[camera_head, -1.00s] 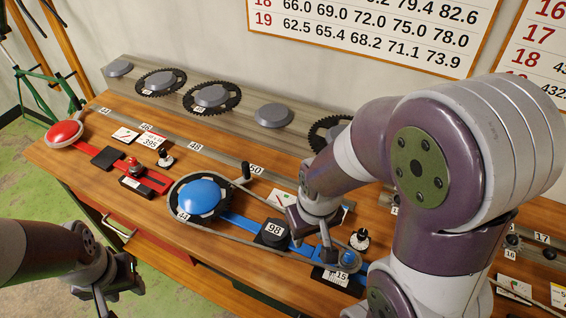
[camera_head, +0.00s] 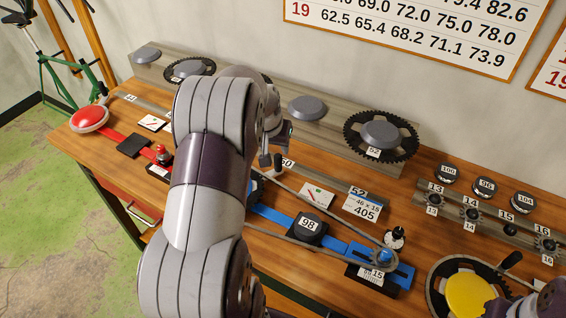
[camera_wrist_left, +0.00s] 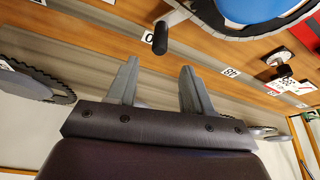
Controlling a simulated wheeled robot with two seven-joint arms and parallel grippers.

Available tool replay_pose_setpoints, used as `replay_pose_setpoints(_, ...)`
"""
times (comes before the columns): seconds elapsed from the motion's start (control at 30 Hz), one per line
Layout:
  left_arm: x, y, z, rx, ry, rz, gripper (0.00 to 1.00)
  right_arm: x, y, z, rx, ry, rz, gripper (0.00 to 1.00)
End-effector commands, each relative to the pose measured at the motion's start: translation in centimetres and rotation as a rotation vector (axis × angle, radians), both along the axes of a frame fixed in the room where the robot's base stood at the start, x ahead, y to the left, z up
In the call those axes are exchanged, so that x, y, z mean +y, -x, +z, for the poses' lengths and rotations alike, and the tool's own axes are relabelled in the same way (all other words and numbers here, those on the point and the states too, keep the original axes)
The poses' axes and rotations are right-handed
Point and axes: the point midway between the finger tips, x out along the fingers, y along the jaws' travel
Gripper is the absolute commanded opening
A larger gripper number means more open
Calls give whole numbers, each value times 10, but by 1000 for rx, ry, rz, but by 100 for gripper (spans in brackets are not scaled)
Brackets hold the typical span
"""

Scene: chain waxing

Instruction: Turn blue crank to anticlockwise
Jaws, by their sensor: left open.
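My left arm reaches over the bench and hides most of the blue crank's wheel in the head view. A blue sliver (camera_head: 257,188) and the chain show beside it. The crank's upright handle (camera_head: 277,161) stands next to my left gripper (camera_head: 267,158). In the left wrist view, the blue hub (camera_wrist_left: 250,8) sits inside its chainring at the top, with the black handle (camera_wrist_left: 160,38) sticking out. My left gripper (camera_wrist_left: 160,88) is open and empty, the handle ahead of its fingertips and not between them. Of my right arm only a part shows at the bottom right; its jaws are hidden.
The blue rail carries a black block marked 98 (camera_head: 307,228) and a small sprocket at its right end (camera_head: 380,257). A yellow disc (camera_head: 468,294) with another crank lies at the right. Rails with chainrings (camera_head: 382,134) line the back.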

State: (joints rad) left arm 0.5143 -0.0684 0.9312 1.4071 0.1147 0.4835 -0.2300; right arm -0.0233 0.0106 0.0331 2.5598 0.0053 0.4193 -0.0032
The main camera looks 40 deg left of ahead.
Motion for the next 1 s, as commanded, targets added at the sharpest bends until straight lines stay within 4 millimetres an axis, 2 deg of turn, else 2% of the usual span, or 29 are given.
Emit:
replay_pose_setpoints(0.03,1,-4,-24,3,2,-1,51,0,0,-20,1,0,0,43)
replay_pose_setpoints(0.1,3,-11,-43,4,2,-2,51,0,0,-34,1,0,0,43)
replay_pose_setpoints(0.3,10,-28,-83,1,1,-2,51,0,0,-64,1,0,0,43)
replay_pose_setpoints(0.5,13,-37,-98,1,0,-3,51,0,0,-74,1,0,0,43)
replay_pose_setpoints(0.77,13,-37,-97,1,0,-3,51,0,0,-73,0,0,0,43)
replay_pose_setpoints(0.93,13,-37,-97,2,1,-3,0,0,0,-73,0,0,0,43)
replay_pose_setpoints(1.0,13,-37,-97,2,1,-3,0,0,0,-73,1,0,0,43)
